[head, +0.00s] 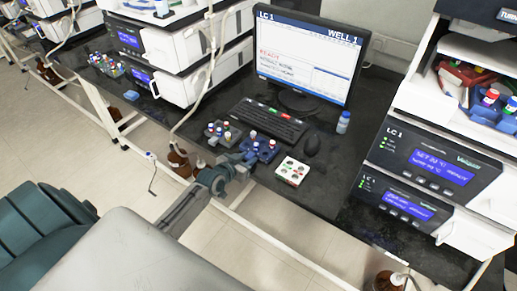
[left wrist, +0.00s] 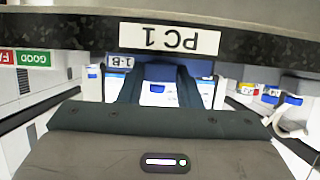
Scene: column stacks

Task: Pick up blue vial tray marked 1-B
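The blue vial tray (head: 262,155) stands on the dark desk, holding vials with red and white caps. My left gripper (head: 240,161) reaches over the desk's front edge, close to the tray's near left side. In the left wrist view, an upside-down 1-B label (left wrist: 121,61) shows beside the fingers. The left fingers (left wrist: 159,75) stand apart, with a blue part (left wrist: 160,72) seen between them; I cannot tell whether they touch it. My right gripper is not in view.

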